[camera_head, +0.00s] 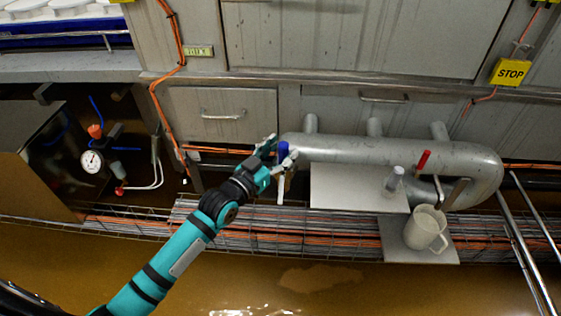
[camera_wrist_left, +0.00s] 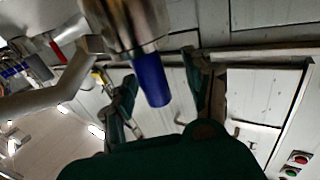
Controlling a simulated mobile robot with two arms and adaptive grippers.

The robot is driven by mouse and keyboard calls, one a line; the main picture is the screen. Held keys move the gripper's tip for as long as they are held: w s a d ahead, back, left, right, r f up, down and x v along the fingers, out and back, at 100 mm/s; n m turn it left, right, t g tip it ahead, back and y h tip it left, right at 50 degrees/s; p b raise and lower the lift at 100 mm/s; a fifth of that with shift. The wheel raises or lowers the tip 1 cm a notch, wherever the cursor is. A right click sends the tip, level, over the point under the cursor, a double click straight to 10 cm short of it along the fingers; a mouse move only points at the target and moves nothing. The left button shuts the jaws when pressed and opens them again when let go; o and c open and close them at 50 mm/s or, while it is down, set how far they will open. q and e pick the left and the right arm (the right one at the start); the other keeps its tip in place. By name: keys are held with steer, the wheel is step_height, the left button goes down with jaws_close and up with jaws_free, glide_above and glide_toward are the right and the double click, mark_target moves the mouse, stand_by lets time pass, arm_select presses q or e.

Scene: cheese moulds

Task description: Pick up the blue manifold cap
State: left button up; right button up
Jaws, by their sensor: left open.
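The blue manifold cap (camera_head: 283,150) is at the left end of the grey pipe manifold (camera_head: 390,152) in the head view. In the left wrist view the cap (camera_wrist_left: 152,80) is a blue cylinder hanging from a metal fitting (camera_wrist_left: 128,22), between my open fingers. My left gripper (camera_head: 272,152) is open at the cap, its fingers apart on either side of it. The left wrist view also shows the open fingers (camera_wrist_left: 162,100). I cannot tell whether either finger touches the cap. My right gripper is not in view.
A white shelf (camera_head: 340,190) with a small grey cylinder (camera_head: 394,178) stands in front of the manifold. A grey mug (camera_head: 425,228) stands on a lower plate (camera_head: 405,252). A red handle (camera_head: 423,160) is on the pipe. A cable tray (camera_head: 300,236) runs below. A gauge (camera_head: 92,161) is at left.

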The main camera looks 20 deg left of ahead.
arm_select(q)
steer(key=shift+c, duration=0.3)
steer(key=c, duration=0.9)
steer(key=shift+w+d, duration=0.1)
steer(key=shift+w, duration=0.05)
jaws_close()
steer(key=shift+r, duration=0.15)
